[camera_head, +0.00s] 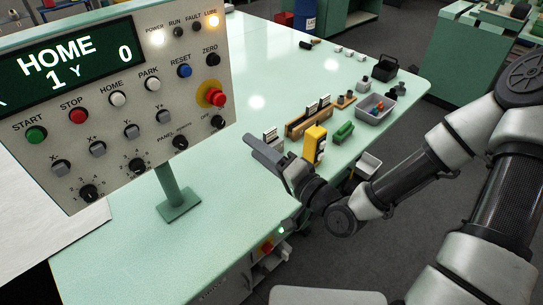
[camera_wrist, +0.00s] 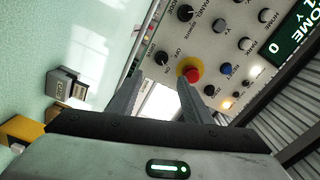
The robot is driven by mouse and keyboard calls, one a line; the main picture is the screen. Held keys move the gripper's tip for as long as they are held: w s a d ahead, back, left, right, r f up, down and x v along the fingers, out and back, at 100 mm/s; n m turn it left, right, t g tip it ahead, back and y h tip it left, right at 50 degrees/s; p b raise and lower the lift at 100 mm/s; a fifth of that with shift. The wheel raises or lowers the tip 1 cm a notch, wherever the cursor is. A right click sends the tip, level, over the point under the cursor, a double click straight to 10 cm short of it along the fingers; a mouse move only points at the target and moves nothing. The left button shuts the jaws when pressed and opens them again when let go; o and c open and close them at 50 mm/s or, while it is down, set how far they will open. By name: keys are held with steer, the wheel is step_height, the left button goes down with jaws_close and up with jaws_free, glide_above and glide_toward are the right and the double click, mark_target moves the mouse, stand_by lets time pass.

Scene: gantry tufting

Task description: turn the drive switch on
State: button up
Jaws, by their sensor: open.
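The control panel (camera_head: 70,185) stands at the left in the head view. A small black knob (camera_head: 218,122) with an OFF label sits at its lower right, below the red emergency stop (camera_head: 217,98). In the wrist view this knob (camera_wrist: 162,58) shows OFF and ON labels. In the wrist view the gripper's fingers (camera_wrist: 160,88) point toward the knob and the emergency stop (camera_wrist: 190,70).
A post (camera_head: 178,190) carries the panel over the green table (camera_head: 120,250). A yellow device (camera_head: 315,143), a wooden rack (camera_head: 295,128) and a grey bin (camera_head: 375,109) stand beyond my gripper. A box with a red button (camera_head: 267,247) is at the table's front edge.

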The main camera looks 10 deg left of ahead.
steer(key=p+v, duration=0.4)
steer(key=shift+s+d+r, duration=0.1)
steer(key=shift+s+d, duration=0.15)
steer(key=shift+s, duration=0.05)
